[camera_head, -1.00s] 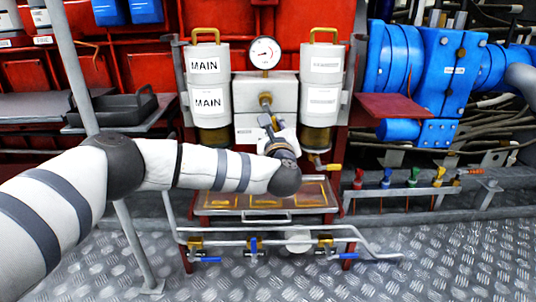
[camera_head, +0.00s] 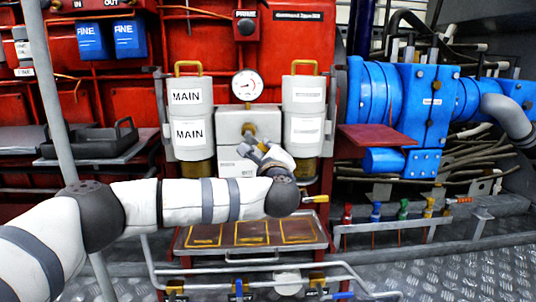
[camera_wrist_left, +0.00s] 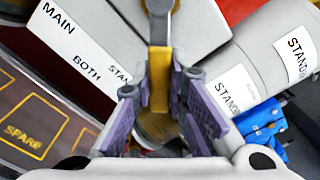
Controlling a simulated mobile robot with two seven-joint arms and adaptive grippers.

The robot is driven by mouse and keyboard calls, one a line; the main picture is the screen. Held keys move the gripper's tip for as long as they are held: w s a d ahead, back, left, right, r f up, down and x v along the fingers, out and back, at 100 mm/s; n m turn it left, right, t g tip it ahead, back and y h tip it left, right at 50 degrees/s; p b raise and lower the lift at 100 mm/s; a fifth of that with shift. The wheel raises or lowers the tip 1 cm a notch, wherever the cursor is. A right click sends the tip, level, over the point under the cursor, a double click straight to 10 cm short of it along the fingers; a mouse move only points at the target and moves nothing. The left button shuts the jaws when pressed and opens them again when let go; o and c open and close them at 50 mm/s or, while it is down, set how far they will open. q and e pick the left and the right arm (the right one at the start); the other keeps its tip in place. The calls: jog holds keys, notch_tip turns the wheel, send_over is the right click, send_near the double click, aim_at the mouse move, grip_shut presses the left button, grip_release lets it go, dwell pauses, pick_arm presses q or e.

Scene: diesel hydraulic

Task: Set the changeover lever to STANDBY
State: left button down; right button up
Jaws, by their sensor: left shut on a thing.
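The changeover lever shows in the left wrist view as a yellow-brass bar (camera_wrist_left: 159,70) between my fingers. Its brass hub (camera_head: 248,131) is on the front of the grey block below the gauge. My left gripper (camera_head: 254,149) is shut on the lever; its purple pads (camera_wrist_left: 164,92) flank the bar. A white label plate (camera_wrist_left: 85,42) reads MAIN, BOTH and STAN..., with the rest hidden behind the lever and gripper. The lever runs past the STAN... end of the plate; whether it lines up exactly I cannot tell. My right gripper is out of view.
Canisters labelled MAIN (camera_head: 187,97) stand left of the block and standby canisters (camera_head: 303,95) right of it. A round gauge (camera_head: 247,85) is above. A drip tray (camera_head: 190,230) and pipes with blue-handled valves lie below. Blue machinery (camera_head: 425,100) stands to the right.

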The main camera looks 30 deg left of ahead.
pick_arm(q)
jog(key=c, duration=1.6)
grip_release()
jog(key=shift+o, duration=0.2)
jog(key=v, duration=1.2)
